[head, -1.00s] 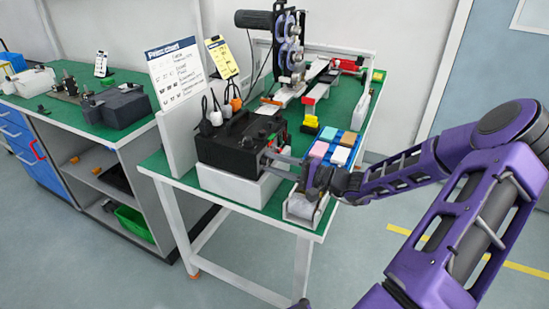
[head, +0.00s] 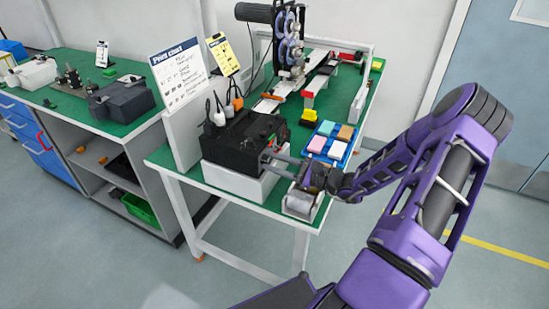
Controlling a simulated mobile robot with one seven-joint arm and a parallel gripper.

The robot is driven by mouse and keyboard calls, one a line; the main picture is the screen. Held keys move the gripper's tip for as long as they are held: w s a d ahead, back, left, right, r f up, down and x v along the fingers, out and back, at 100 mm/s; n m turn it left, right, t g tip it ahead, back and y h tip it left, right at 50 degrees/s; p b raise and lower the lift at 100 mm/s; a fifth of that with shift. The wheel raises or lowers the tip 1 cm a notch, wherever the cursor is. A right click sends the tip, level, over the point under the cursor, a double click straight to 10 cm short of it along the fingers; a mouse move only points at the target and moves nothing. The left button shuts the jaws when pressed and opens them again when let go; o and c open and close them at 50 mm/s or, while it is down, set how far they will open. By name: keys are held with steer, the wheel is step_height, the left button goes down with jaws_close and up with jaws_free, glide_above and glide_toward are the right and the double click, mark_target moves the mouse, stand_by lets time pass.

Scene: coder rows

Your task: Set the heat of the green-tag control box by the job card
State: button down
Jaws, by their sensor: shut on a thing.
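A black control box (head: 232,143) sits on a white block (head: 228,181) at the front left of the green-topped table. My gripper (head: 268,160) reaches in from the right, its fingers closed at the front face of the box, on what appears to be a small control knob. The knob is hidden between the fingertips. A green mark shows near the top right of the box, but I cannot read any tag. A yellow job card (head: 223,54) stands on a clip behind the box; its text is too small to read.
A white printed board (head: 179,73) stands left of the box. Beside it are a blue tray of coloured blocks (head: 345,150), a white roll holder (head: 300,204) under my wrist, and a coder machine (head: 290,45) behind. A second green bench (head: 60,115) is at left.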

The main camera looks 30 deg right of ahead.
steer(key=m, duration=0.3)
steer(key=shift+m, duration=2.7)
steer(key=c, duration=0.8)
jaws_free()
steer(key=shift+c, duration=0.2)
steer(key=v, duration=1.7)
steer(key=shift+s, duration=0.2)
steer(key=shift+d, duration=0.15)
